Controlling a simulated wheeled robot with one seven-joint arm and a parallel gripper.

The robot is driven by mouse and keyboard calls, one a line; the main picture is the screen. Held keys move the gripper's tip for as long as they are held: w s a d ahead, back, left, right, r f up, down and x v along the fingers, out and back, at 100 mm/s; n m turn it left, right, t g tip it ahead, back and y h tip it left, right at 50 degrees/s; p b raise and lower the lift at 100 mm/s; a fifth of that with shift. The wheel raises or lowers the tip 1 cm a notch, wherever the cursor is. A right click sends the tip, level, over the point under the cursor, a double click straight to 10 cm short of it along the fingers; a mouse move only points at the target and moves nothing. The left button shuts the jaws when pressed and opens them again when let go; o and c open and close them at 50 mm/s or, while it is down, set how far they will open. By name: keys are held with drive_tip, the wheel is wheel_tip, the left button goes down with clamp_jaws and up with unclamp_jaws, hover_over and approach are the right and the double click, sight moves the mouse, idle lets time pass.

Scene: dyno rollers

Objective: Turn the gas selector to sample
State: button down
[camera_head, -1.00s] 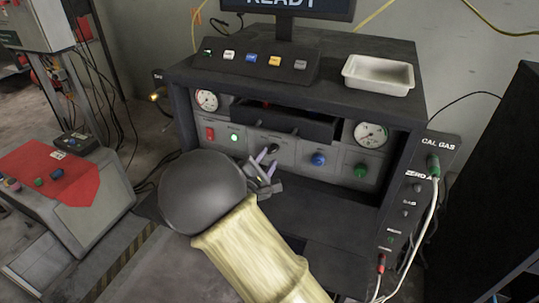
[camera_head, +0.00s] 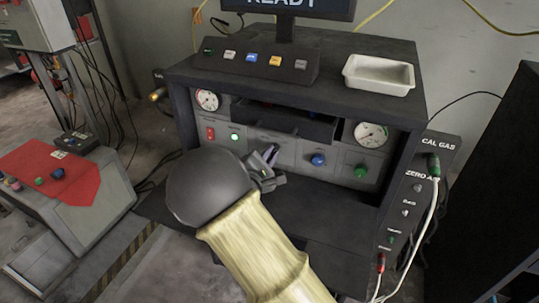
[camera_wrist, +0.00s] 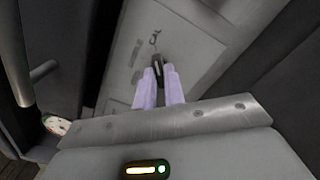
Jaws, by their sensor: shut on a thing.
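The gas selector is a small dark knob (camera_wrist: 157,68) on a grey panel, seen in the wrist view between my fingertips. My gripper (camera_wrist: 158,82) is shut on the knob, with one pale finger on each side of it. In the head view my gripper (camera_head: 268,158) is at the front panel of the dark console, left of the blue knob. My arm and fingers hide the selector there.
The dark console (camera_head: 400,48) has an open drawer (camera_head: 290,122) just above my gripper. A blue knob (camera_head: 318,160) and a green knob (camera_head: 361,171) sit to the right. A white tray (camera_head: 378,75) stands on top. Cables hang at the right side panel.

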drive_tip(key=n+p, duration=0.3)
drive_tip(key=n, duration=0.2)
drive_tip(key=shift+r, duration=0.15)
drive_tip(key=n+p, duration=0.2)
drive_tip(key=n, duration=0.1)
drive_tip(key=shift+a+p, duration=0.1)
drive_tip(key=shift+p, duration=0.25)
drive_tip(key=shift+n+p, duration=0.5)
drive_tip(key=shift+n, duration=0.4)
drive_tip(key=shift+s+f, duration=0.1)
drive_tip(key=shift+f, duration=0.15)
drive_tip(key=c, duration=1.5)
unclamp_jaws()
drive_tip(key=shift+r, duration=0.1)
drive_tip(key=b+v, duration=0.1)
drive_tip(key=v, duration=1.6)
drive_tip(key=shift+s, duration=0.1)
